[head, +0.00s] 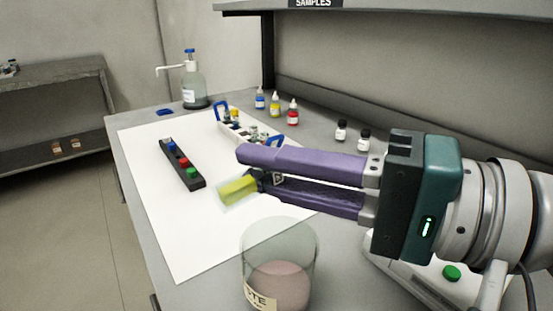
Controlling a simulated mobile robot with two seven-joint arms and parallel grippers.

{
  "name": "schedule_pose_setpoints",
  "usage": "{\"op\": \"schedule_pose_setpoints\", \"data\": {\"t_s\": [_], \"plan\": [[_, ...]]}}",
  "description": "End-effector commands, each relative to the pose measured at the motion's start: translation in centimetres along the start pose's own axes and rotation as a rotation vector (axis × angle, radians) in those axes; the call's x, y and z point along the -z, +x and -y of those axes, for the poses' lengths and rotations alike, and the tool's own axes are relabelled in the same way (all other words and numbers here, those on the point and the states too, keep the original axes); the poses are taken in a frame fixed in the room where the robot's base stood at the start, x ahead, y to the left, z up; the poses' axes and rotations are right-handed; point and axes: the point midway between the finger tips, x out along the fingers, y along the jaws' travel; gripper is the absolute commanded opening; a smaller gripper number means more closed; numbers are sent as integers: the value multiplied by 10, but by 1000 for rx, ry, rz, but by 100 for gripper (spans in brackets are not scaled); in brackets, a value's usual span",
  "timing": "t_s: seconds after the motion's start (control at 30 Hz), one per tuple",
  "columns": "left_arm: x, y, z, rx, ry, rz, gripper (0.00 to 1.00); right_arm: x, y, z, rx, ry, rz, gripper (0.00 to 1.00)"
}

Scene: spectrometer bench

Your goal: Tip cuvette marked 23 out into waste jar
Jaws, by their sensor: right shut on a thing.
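My right gripper (262,170) comes in from the right and is shut on a cuvette (237,190) at its fingertips. The cuvette is clear, holds yellow-green liquid, and is tilted close to lying flat, pointing left and slightly down. A dark cap or holder shows at its gripped end; any number on it is too small to read. The waste jar (279,264), a clear glass with pinkish liquid and a label ending in "TE", stands below and to the right of the cuvette. The cuvette is apart from the jar. My left gripper is not in view.
A black rack (181,163) with blue, red and green caps lies on the white mat (165,235). Behind it are a white tray with blue handles (237,130), dropper bottles (275,104), black-capped bottles (341,131) and a wash bottle (194,85). A device with a green button (451,272) stands right.

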Motion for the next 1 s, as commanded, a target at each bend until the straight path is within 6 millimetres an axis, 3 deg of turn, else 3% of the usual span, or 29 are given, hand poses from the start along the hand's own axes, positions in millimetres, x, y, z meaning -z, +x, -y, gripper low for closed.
{"op": "schedule_pose_setpoints", "data": {"t_s": [0.6,1.0], "plan": [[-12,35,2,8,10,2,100,0,0,0,164,296,0,0],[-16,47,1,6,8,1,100,0,0,3,244,444,1,0]]}}
